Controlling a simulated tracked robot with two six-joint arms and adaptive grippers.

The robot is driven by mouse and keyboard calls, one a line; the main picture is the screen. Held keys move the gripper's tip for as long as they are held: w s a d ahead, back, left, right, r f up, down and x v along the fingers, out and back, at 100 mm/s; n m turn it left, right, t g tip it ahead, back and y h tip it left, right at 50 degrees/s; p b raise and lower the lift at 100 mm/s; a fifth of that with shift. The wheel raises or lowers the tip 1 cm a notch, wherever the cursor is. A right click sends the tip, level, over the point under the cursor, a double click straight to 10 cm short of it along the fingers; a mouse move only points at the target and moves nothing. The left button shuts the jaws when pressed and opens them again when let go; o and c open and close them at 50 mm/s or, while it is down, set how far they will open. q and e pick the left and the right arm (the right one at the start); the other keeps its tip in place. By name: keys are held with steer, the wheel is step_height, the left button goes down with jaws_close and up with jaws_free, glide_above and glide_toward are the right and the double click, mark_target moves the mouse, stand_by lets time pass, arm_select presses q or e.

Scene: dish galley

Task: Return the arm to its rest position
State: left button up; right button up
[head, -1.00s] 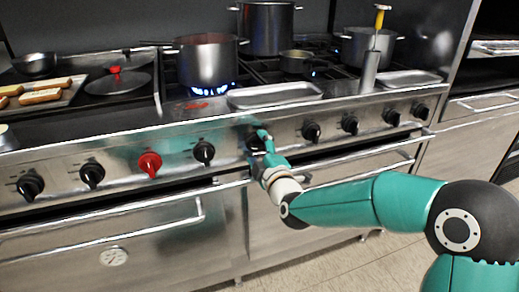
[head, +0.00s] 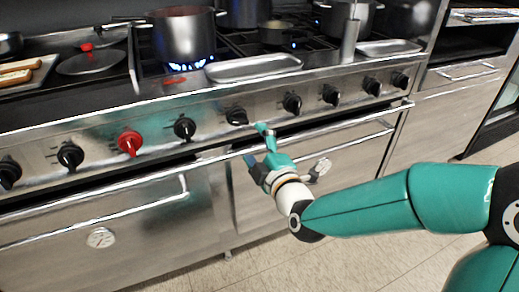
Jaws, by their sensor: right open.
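My right gripper (head: 256,145) is open and empty in front of the stove. Its teal and dark fingers point up and left, just below a black knob (head: 237,116), and appear apart from it. My right arm (head: 365,205) stretches in from the right edge, bent at the elbow, low over the floor in front of the oven doors. My left gripper is not in view.
The stove front has an oven handle bar (head: 120,178), a red knob (head: 130,142) and several black knobs. A pot (head: 184,35) stands over a lit blue flame (head: 187,66). A metal tray (head: 253,68) lies beside it. Floor (head: 290,262) is clear below.

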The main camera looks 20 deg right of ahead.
steer(key=shift+s, duration=0.95)
steer(key=s+f+m+g, duration=0.25)
steer(key=f+g, duration=0.55)
steer(key=f, duration=2)
steer(key=s+a+f+m+g+y, duration=0.2)
steer(key=s+a+f+m+g, duration=0.15)
steer(key=s+f, duration=0.5)
steer(key=s+a+f+m+g+y, duration=0.1)
steer(key=s+a+f+m+g, duration=0.3)
steer(key=s+f, duration=0.5)
steer(key=s+r+m+g+p, duration=0.1)
steer(key=r+m+p, duration=0.2)
steer(key=r+p, duration=1)
steer(key=s+r+m+g+p, duration=0.1)
steer(key=s+r+m+p, duration=0.1)
steer(key=r+p, duration=1.2)
steer(key=shift+s+r+m, duration=0.25)
steer(key=shift+r+m, duration=0.45)
steer(key=shift+r, duration=0.05)
